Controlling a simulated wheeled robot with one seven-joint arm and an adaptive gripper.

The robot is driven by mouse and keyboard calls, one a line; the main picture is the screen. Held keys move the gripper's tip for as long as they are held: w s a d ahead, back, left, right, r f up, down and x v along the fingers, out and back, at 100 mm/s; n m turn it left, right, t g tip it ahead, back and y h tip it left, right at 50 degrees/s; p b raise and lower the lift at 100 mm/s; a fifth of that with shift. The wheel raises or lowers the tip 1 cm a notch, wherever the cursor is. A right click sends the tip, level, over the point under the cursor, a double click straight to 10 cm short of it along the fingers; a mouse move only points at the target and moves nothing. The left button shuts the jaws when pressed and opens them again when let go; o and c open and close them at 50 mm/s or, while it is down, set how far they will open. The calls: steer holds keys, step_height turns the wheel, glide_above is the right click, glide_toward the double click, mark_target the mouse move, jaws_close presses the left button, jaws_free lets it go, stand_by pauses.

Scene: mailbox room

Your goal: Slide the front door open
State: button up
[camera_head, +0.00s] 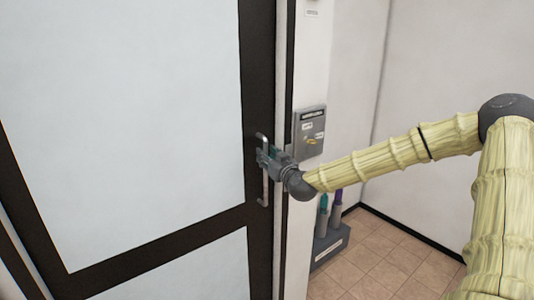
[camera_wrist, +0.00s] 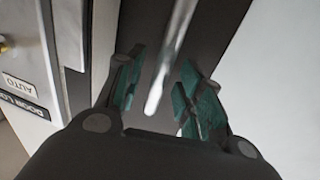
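The front door (camera_head: 259,110) is a dark-framed door with pale panels, filling the left of the head view. Its upright silver bar handle (camera_head: 265,193) is on the right side of the frame. My gripper (camera_head: 266,155) is at the handle's middle, reaching from the right. In the wrist view, the handle (camera_wrist: 172,55) runs between the two teal-padded fingers of my gripper (camera_wrist: 163,88). The fingers are spread, with gaps visible on both sides of the bar. The pads do not appear to touch it. The head view hides part of the handle behind the gripper.
A grey door-lock box (camera_head: 310,133) is on the wall just right of the door frame, and also shows in the wrist view (camera_wrist: 28,50). Below it, a grey stand (camera_head: 330,245) holding umbrella-like items is on the tiled floor (camera_head: 385,260). Floor to its right is clear.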

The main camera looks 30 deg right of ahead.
steer(key=shift+w, duration=0.9)
